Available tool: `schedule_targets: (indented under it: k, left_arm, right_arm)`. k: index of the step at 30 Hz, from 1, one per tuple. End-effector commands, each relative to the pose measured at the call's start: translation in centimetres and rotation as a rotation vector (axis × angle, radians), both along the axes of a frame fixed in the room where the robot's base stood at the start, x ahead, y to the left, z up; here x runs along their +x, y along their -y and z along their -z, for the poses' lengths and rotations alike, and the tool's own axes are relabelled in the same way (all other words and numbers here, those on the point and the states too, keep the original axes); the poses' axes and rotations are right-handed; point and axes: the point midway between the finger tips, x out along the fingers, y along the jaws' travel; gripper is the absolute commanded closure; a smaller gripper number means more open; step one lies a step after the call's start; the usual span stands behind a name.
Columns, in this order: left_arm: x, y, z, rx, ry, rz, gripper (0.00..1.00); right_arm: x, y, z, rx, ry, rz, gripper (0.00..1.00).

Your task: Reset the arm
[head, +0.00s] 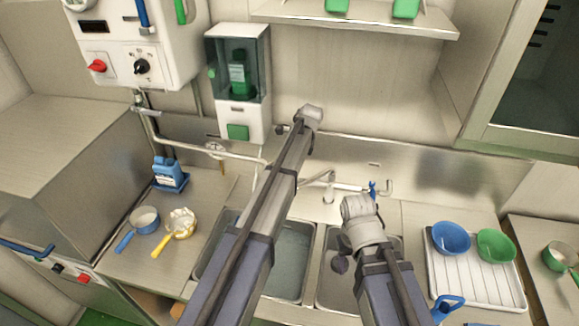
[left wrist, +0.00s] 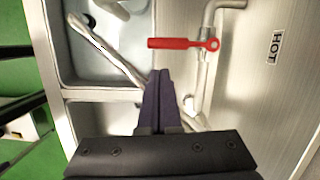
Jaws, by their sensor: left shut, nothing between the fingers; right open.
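My two arms rise from the bottom middle of the head view over the sinks, the left one reaching further up. In the head view I cannot make out the left gripper. A red tap lever (left wrist: 183,43) lies just beyond the left fingertips in the wrist view.
A dispenser (head: 238,85) hangs on the wall. Right of the sinks, a white drainer (head: 470,285) bears a blue bowl (head: 451,238) and a green bowl (head: 495,245). A faucet (head: 329,190) stands behind the sinks.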

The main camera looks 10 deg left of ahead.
Motion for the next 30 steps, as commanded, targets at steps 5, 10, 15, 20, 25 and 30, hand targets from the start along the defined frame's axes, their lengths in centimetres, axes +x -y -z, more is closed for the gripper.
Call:
schedule_targets:
  k: [5,10,15,20,25,30]
  left_arm:
    - [-0.1,0.6,-1.8,0.000,0.000,-0.002,1.00]
    - [-0.1,0.7,-1.8,0.000,-0.001,-0.002,1.00]
    - [-0.4,0.8,-1.5,-0.001,0.001,-0.009,1.00]
    - [-5.2,2.9,1.8,-0.012,0.033,-0.131,1.00]
    - [-15.2,6.7,7.8,-0.039,0.098,-0.437,1.00]
    - [-24.2,9.2,12.6,-0.063,0.149,-0.749,1.00]
  right_arm:
    - [0.0,0.0,-1.9,0.000,-0.001,-0.002,0.44]
    - [0.0,0.0,-1.8,0.000,-0.001,-0.002,0.44]
    - [0.0,0.0,-1.5,0.000,-0.001,-0.002,0.44]
    - [0.0,0.0,1.7,0.000,0.000,-0.003,0.44]
    - [0.0,0.0,7.6,0.000,0.001,-0.005,0.44]
    - [0.0,0.0,12.3,-0.001,0.002,-0.008,0.44]
